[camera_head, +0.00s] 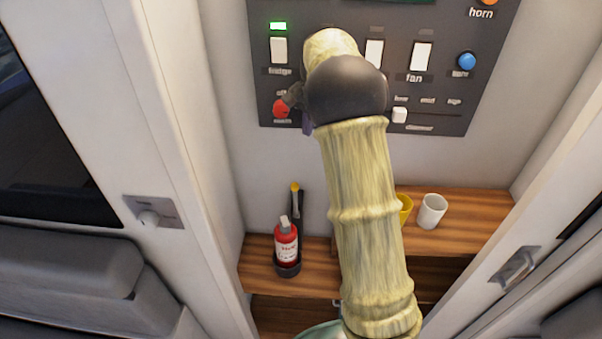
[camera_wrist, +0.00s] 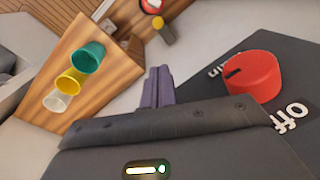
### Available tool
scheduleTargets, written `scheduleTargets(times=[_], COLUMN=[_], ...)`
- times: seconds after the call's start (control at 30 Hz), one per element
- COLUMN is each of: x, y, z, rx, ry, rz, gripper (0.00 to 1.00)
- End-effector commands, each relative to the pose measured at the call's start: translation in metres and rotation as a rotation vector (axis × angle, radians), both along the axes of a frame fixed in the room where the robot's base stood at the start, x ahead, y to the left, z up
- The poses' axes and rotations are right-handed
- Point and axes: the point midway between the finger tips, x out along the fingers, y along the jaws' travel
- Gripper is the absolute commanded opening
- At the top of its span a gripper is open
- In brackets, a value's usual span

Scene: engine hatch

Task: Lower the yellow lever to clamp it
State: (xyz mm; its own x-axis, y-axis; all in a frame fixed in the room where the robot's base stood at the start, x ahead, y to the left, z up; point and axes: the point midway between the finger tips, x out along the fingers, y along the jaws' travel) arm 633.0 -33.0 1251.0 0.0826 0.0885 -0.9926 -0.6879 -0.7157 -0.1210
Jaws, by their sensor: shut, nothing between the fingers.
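A dark upright bar with a yellow tip (camera_head: 295,187) stands on the wall just behind a red bottle-shaped extinguisher; it is the only lever-like yellow thing I see. Its yellow end also shows at the top of the wrist view (camera_wrist: 157,22), well beyond my fingers. My gripper (camera_wrist: 160,88) is shut and empty, its two purple-grey fingers side by side. In the head view my gripper (camera_head: 307,122) is mostly hidden behind my arm, at the panel's lower left. It is beside a red knob (camera_head: 281,108), which is large at right in the wrist view (camera_wrist: 252,77).
The dark control panel (camera_head: 440,100) has switches and buttons. The red extinguisher (camera_head: 286,245) stands in a holder on the wooden shelf (camera_head: 465,205). A white cup (camera_head: 432,211) and yellow cup (camera_head: 405,208) stand at right; a green cup (camera_wrist: 88,57) shows in the wrist view.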

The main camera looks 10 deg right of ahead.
Motion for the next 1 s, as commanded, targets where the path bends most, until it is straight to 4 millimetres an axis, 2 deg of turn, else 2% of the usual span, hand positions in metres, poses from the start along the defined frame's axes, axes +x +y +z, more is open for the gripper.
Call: scheduleTargets(times=[1.0], x=[0.013], y=[0.014], z=[-0.17], rx=[-0.001], ry=[0.004], rz=[-0.002], gripper=[0.0])
